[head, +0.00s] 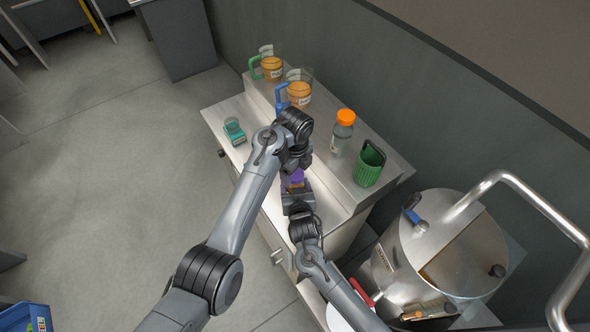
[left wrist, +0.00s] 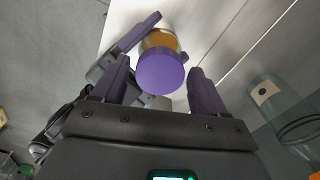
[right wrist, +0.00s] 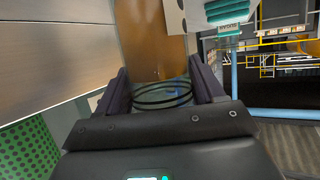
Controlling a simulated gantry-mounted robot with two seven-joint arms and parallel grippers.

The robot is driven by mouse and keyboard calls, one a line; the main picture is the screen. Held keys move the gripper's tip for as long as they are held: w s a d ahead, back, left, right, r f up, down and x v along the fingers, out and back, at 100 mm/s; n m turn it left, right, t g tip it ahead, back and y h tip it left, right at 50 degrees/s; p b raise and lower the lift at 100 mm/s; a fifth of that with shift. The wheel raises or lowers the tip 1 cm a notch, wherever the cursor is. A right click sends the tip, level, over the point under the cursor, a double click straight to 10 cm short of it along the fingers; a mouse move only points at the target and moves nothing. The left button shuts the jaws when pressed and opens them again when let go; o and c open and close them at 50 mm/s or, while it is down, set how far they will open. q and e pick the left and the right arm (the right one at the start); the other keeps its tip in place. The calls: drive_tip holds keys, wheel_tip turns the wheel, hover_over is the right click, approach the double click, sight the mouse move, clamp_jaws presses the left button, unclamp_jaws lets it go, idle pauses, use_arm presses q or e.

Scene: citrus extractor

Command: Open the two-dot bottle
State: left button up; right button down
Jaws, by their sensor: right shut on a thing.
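A bottle with a purple cap (left wrist: 161,72) and orange contents (left wrist: 158,40) is in the left wrist view; its dot marking is hidden. My right gripper (head: 297,190) is shut on the bottle; in the right wrist view its clear body with dark rings (right wrist: 162,95) lies between the fingers. My left gripper (left wrist: 158,88) is open, one finger on each side of the purple cap, with gaps visible. In the head view my left arm covers much of the bottle, and only a bit of purple (head: 291,179) shows.
A clear bottle with an orange cap (head: 342,132), a green container (head: 369,165) and two jugs with orange contents (head: 271,66) (head: 299,92) stand on the raised ledge. A small teal-based item (head: 234,130) sits on the lower counter. A large metal pot (head: 440,240) is at right.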

use_arm(q)
drive_tip(key=shift+o, duration=0.4)
drive_tip(key=shift+r, duration=0.1)
drive_tip(key=shift+r, duration=2.15)
drive_tip(key=shift+c, duration=0.4)
drive_tip(key=shift+r+m, duration=1.1)
drive_tip(key=shift+r, duration=0.1)
drive_tip(key=shift+r+m, duration=0.3)
drive_tip(key=shift+m, duration=0.2)
drive_tip(key=shift+f, duration=3.8)
